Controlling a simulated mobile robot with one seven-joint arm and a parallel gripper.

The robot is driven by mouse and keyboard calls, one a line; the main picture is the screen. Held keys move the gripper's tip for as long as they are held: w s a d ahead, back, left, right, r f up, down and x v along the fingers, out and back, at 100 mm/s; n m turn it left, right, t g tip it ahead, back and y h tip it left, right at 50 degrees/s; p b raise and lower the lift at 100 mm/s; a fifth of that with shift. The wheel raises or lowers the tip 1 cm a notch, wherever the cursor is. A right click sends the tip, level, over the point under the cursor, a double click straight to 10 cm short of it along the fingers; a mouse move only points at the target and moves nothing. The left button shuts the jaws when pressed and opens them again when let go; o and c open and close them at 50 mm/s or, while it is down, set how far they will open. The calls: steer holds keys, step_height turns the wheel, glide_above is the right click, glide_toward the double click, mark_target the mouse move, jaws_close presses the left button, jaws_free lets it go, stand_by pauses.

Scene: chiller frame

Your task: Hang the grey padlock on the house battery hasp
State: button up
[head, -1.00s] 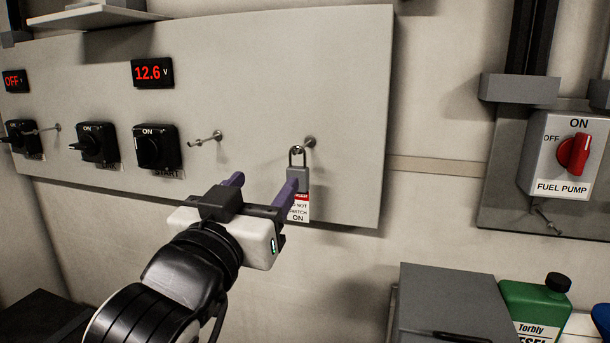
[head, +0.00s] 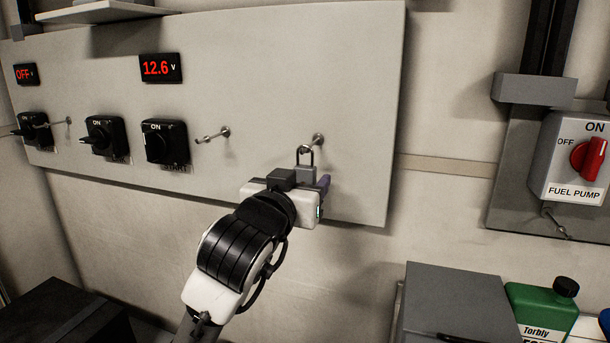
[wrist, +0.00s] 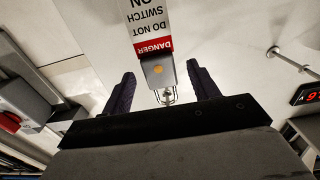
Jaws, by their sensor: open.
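The grey padlock (head: 306,174) hangs by its shackle on a peg (head: 318,139) at the right end of the wall panel. In the wrist view the padlock (wrist: 158,71) and its red-and-white danger tag (wrist: 147,22) appear upside down. My gripper (wrist: 162,88) is open, with one purple finger on each side of the padlock and a visible gap to each. In the head view my gripper (head: 300,186) covers the lower padlock and the tag. One hasp (head: 213,135) sticks out right of the START switch and another (head: 58,123) beside the leftmost switch. I cannot read which is the house battery's.
Three black rotary switches sit on the panel (head: 270,70), under red displays reading OFF and 12.6 V. A fuel pump box (head: 568,180) with a red knob is at the right. A grey case (head: 460,305) and a green bottle (head: 543,310) stand below it.

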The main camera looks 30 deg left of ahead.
steer(key=shift+x, duration=1.25)
steer(key=c, duration=1.1)
steer(key=shift+c, duration=0.3)
steer(key=shift+r, duration=0.2)
